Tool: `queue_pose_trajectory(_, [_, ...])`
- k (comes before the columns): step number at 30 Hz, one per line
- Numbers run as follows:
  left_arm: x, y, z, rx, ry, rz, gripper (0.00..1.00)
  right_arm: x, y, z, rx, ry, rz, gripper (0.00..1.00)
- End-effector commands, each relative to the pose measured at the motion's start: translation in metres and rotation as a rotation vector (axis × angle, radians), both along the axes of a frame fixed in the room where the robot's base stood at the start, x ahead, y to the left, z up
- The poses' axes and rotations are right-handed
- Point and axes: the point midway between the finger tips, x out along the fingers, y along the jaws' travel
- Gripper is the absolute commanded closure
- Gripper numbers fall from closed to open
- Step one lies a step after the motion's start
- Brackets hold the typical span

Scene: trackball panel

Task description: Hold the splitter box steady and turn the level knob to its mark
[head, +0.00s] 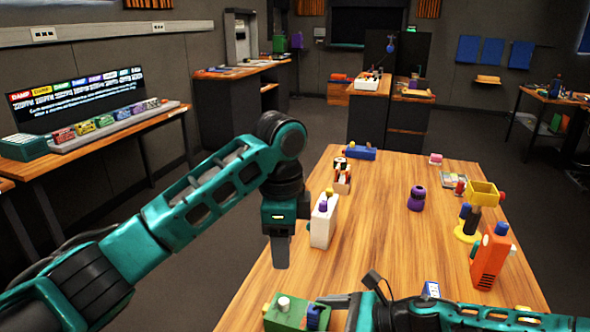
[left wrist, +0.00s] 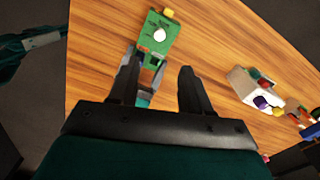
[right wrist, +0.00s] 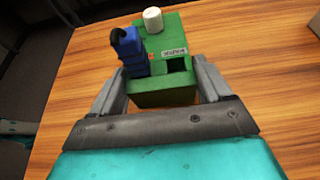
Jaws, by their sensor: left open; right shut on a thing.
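The green splitter box (head: 290,318) sits on the wooden table at the bottom of the head view. A white knob (right wrist: 153,20) stands on its top, beside a blue plug (right wrist: 132,52) and a small label. A yellow part (left wrist: 168,12) sticks out at one end. My right gripper (right wrist: 155,85) is shut on the box, one finger along each side. My left gripper (head: 280,262) points down above the table, open and empty, apart from the box. In the left wrist view the box lies beyond the left fingertips (left wrist: 156,72). I cannot make out the knob's mark.
A white box with a purple knob (head: 322,225) stands close beside my left gripper. A purple knobbed thing (head: 416,198), a yellow stand (head: 468,233) and an orange box (head: 489,262) stand farther right. The table's middle (head: 370,240) is clear.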

Motion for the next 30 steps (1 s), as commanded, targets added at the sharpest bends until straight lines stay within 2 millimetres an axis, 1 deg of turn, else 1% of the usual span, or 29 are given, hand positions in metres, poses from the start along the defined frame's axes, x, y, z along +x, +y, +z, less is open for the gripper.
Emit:
queue_pose_trajectory(3, [0.000, 0.000, 0.010, 0.001, -0.002, 0.000, 0.52, 0.000, 0.000, 0.000, 0.000, 0.000, 0.001, 0.56])
queue_pose_trajectory(30, [0.000, 0.001, 0.083, 0.002, -0.002, 0.000, 0.52, 0.000, 0.000, 0.000, 0.000, 0.000, 0.001, 0.56])
